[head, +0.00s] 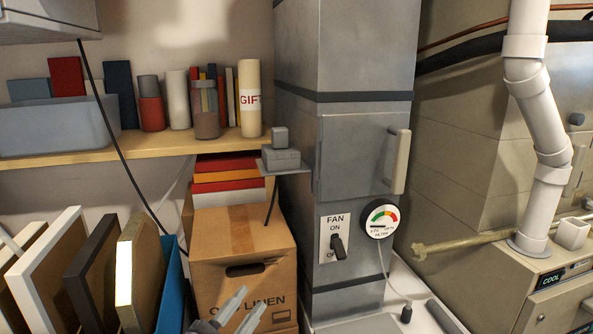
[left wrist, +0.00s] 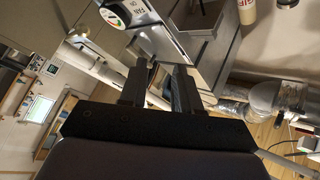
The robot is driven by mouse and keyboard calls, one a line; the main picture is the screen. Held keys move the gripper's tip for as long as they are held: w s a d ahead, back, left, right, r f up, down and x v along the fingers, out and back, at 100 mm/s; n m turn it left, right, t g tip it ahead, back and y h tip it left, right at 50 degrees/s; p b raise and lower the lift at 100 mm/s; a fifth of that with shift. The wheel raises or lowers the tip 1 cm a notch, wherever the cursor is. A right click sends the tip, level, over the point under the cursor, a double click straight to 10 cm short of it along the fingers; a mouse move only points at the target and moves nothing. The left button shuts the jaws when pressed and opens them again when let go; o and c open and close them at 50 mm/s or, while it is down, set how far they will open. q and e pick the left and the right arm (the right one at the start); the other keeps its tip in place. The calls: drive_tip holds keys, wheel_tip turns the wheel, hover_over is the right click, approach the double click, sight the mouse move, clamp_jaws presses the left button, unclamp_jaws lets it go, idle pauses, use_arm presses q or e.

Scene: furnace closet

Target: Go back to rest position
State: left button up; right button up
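My left gripper (head: 250,300) shows at the bottom of the head view, in front of the lower part of a cardboard box. Its two grey fingers stand apart with nothing between them. In the left wrist view the fingers (left wrist: 159,82) are also apart, with a clear gap. The fan switch plate (head: 326,222) is on the grey metal column, up and right of the gripper and apart from it. Its black lever (head: 338,247) covers part of the lower label. My right gripper is not in view.
The cardboard box (head: 231,246) stands left of the column (head: 361,95). Framed panels (head: 85,275) lean at lower left. A shelf (head: 165,146) above holds books and jars. A round gauge (head: 381,218) sits beside the switch. A white pipe (head: 535,110) and a beige unit (head: 470,150) stand at right.

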use_arm(q)
drive_tip(key=s+a+f+n+g+y, duration=0.2)
drive_tip(key=s+a+f+n+y, duration=0.1)
drive_tip(key=s+f, duration=0.3)
drive_tip(key=s+a+f+n+g+y, duration=0.3)
drive_tip(key=s+f, duration=0.4)
drive_tip(key=f, duration=0.4)
drive_tip(key=s+a+f+n+g+y, duration=0.2)
drive_tip(key=s+a+f+n+g, duration=0.1)
drive_tip(key=s+a+f+n, duration=0.2)
wheel_tip(320, 180, down, 4)
drive_tip(key=shift+s+a+f+n+y, duration=0.15)
drive_tip(key=shift+s+a+n+y, duration=0.25)
drive_tip(key=shift+s+n, duration=0.75)
drive_tip(key=shift+s, duration=0.1)
